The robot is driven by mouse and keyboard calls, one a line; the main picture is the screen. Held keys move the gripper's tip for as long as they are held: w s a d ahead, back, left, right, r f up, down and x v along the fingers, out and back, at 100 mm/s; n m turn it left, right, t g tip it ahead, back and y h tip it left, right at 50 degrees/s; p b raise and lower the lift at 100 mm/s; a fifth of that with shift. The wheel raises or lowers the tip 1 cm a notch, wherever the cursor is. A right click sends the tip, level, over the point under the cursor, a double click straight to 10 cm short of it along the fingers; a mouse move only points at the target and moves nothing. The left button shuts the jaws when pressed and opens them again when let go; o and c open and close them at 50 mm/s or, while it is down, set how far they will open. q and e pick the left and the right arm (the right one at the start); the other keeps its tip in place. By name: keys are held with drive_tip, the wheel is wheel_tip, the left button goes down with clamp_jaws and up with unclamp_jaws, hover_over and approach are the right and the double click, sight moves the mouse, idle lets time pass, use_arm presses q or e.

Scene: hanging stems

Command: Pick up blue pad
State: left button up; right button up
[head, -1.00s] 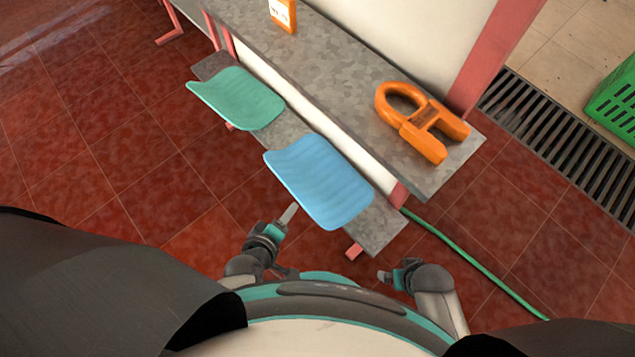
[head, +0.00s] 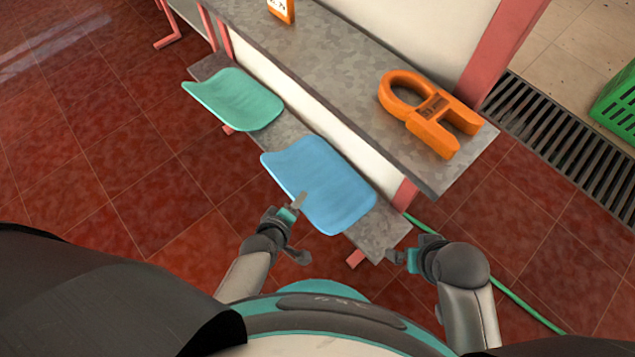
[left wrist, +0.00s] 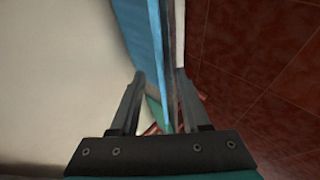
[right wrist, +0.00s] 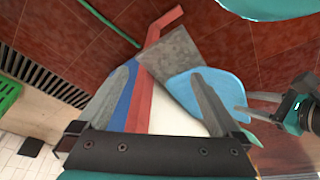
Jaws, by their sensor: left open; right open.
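The blue pad (head: 335,195) is a curved sheet on the low grey bench, on its near end. Its near edge shows in the left wrist view (left wrist: 157,45), running edge-on between the fingers. My left gripper (head: 299,228) is open at that edge, with one finger overlapping the pad's top and the other lower, towards me; contact cannot be told. My right gripper (head: 396,258) is open and empty beyond the bench's near end, apart from the pad. In the right wrist view the blue pad (right wrist: 228,86) lies partly behind a finger, with my left gripper at the right.
A green pad (head: 235,100) lies farther along the low bench (head: 387,232). An orange clamp-shaped object (head: 430,115) sits on the higher counter (head: 340,75). A green hose (head: 525,308) runs over the red tile floor. A green crate (head: 617,105) stands far right.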

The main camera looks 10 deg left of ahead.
sight(310, 187)
use_arm(q)
drive_tip(key=shift+b+x, duration=0.8)
drive_tip(key=shift+x, duration=0.65)
drive_tip(key=shift+b+x, duration=0.9)
drive_tip(key=shift+x, duration=0.25)
drive_tip(key=shift+w+f+b, duration=0.4)
drive_tip(key=shift+w+f, duration=0.05)
drive_tip(key=shift+w+d+f, duration=0.1)
drive_tip(key=shift+w+f, duration=0.1)
drive_tip(key=shift+w, duration=0.1)
use_arm(e)
drive_tip(key=w+a+r+t+y, duration=0.1)
drive_tip(key=w+a+r+t, duration=0.2)
drive_tip(key=r, duration=0.3)
drive_tip(key=shift+w+r+t, duration=0.2)
drive_tip(key=shift+r+t, duration=0.1)
drive_tip(key=shift+t, duration=0.1)
use_arm(q)
drive_tip(key=shift+c, duration=0.3)
clamp_jaws()
